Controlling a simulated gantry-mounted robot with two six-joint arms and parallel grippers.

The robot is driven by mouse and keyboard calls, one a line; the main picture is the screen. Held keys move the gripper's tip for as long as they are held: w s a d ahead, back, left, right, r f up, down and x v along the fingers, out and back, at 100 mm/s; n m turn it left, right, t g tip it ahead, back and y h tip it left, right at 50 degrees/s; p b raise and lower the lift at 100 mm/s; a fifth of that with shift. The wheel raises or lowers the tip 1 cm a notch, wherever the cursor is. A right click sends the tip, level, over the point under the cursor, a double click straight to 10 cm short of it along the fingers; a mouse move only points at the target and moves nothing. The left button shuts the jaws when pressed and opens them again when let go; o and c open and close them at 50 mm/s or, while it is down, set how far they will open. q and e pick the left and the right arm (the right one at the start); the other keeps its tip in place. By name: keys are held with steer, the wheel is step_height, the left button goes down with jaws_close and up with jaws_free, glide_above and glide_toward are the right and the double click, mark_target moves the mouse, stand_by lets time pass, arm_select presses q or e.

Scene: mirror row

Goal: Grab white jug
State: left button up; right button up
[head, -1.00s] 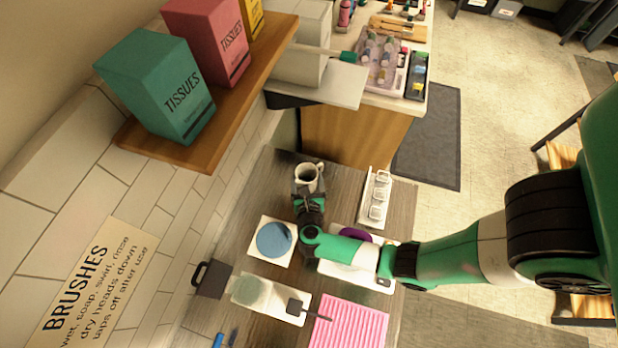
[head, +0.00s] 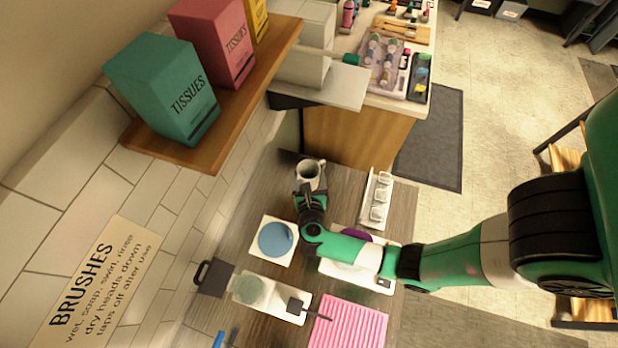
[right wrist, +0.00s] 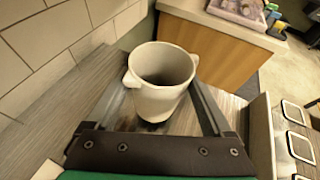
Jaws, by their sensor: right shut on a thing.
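The white jug (head: 309,172) stands upright near the far end of the wooden table. In the right wrist view the jug (right wrist: 160,84) shows its open, empty top and a small spout or lug on the left side of its rim. My right gripper (head: 307,190) is at the near side of the jug. In the right wrist view its fingers (right wrist: 165,108) lie on the left and right of the jug's body, shut on it. The jug's base is partly hidden. My left gripper is not in view.
A blue disc on a white tile (head: 262,241) lies just nearer than the jug. A white rack of glasses (head: 367,200) stands to its right. A pink ribbed mat (head: 350,322) lies in front. The tiled wall (head: 245,165) is close on the left, under a shelf of tissue boxes (head: 165,88).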

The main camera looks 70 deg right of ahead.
steer(key=s+a+r, duration=0.7)
steer(key=s+r, duration=0.3)
steer(key=s, duration=0.1)
steer(key=shift+s+a+r, duration=0.25)
steer(key=shift+s+a, duration=0.1)
